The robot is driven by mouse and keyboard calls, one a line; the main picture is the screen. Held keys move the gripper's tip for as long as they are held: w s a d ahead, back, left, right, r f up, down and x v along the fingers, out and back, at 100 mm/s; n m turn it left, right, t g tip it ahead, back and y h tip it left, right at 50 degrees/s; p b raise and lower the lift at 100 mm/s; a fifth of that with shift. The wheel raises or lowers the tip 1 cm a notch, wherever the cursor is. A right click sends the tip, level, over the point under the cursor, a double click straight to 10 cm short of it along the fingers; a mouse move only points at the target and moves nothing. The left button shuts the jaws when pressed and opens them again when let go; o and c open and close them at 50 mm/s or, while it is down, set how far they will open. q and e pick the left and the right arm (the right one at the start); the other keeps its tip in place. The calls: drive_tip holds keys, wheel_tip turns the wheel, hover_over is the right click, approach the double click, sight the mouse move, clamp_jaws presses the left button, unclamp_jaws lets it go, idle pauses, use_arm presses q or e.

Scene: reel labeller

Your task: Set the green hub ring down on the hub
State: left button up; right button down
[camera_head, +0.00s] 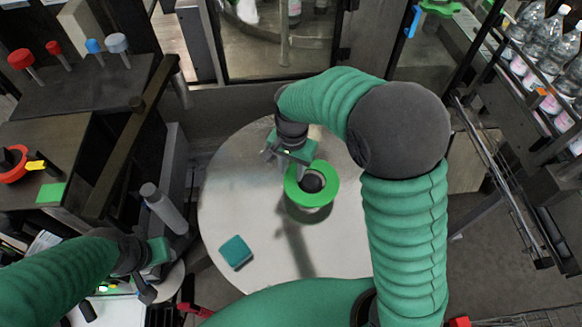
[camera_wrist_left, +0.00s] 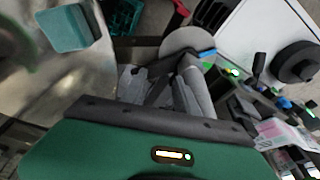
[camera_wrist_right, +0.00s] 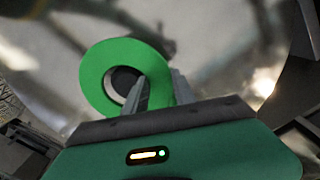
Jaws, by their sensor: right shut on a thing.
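The flat green hub ring (camera_head: 327,194) is over the round metal table in the head view. My right gripper (camera_head: 290,163) is shut on the ring's far left edge. The dark hub (camera_head: 312,182) shows through the ring's hole; in the right wrist view the hub (camera_wrist_right: 122,78) also shows inside the ring (camera_wrist_right: 95,75). A shadow lies just below the ring, so it seems held above the table; its exact height over the hub I cannot tell. My left gripper (camera_head: 150,288) is at the lower left, its fingers apart and empty in the left wrist view (camera_wrist_left: 162,70).
The round table (camera_head: 235,195) has clear metal around the hub. A teal block (camera_head: 236,252) lies on its near left part. A dark bench (camera_head: 75,95) with coloured knobs is at left, and shelved bottles (camera_head: 545,45) are at upper right.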

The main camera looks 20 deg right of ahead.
drive_tip(key=c, duration=1)
unclamp_jaws()
drive_tip(key=shift+c, duration=0.2)
drive_tip(key=shift+o, duration=0.5)
drive_tip(key=shift+a, duration=0.2)
drive_tip(key=shift+d+f, duration=0.1)
wheel_tip(320, 180, up, 17)
drive_tip(key=b, duration=0.3)
drive_tip(key=shift+w+a, duration=0.2)
drive_tip(key=shift+d, duration=0.15)
